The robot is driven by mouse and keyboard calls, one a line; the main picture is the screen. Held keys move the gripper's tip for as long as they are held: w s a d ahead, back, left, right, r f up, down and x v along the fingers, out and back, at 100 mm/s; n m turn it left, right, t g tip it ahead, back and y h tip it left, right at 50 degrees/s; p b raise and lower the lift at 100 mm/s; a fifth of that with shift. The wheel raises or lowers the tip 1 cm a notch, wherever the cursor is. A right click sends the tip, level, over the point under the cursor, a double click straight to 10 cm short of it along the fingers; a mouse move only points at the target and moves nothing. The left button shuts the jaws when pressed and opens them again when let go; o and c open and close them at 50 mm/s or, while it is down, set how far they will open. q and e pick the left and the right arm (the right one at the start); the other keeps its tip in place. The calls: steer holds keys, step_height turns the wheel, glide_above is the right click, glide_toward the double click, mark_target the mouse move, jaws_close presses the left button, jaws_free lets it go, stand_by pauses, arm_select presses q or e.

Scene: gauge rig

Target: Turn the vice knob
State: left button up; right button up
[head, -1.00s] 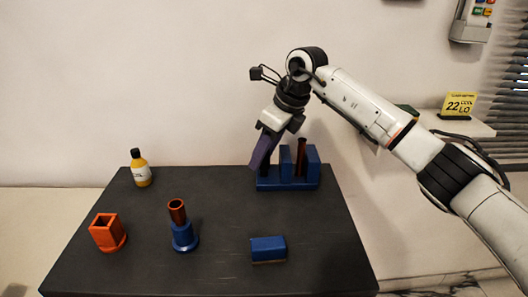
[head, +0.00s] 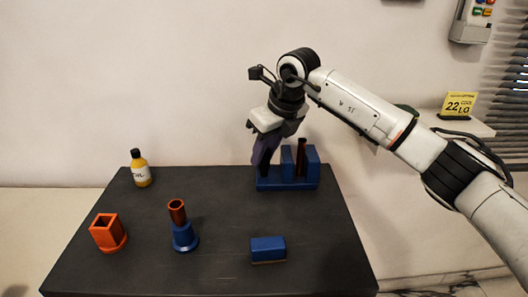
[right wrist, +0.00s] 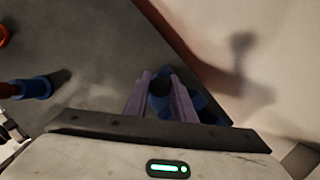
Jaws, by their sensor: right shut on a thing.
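The blue vice (head: 313,166) stands at the back right of the dark table, with a brown upright piece (head: 301,158) between its blocks. My right gripper (head: 259,164) points down at the vice's left end. In the right wrist view its two purple fingers (right wrist: 160,98) are shut on a dark round knob (right wrist: 160,84), with parts of the blue vice (right wrist: 203,105) around it. In the head view the fingers hide the knob. My left gripper is not in view.
A yellow bottle (head: 141,170), an orange square socket (head: 107,234), a blue stand with a brown tube (head: 184,237) and a blue block (head: 267,249) are on the table (head: 220,275). The table's middle is clear.

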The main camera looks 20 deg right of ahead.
steer(key=m+h, duration=0.1)
steer(key=m, duration=0.1)
steer(key=m+h, duration=0.1)
steer(key=m, duration=0.2)
steer(key=shift+m+t+b, duration=0.3)
steer(key=shift+b, duration=0.05)
steer(key=m+h, duration=0.2)
steer(key=m, duration=0.3)
steer(key=shift+r+m+b, duration=0.1)
steer(key=shift+m+b, duration=0.2)
steer(key=shift+g, duration=0.4)
steer(key=o, duration=1.1)
steer(key=shift+c, duration=0.2)
steer(key=v, duration=1)
steer(key=shift+a, duration=0.1)
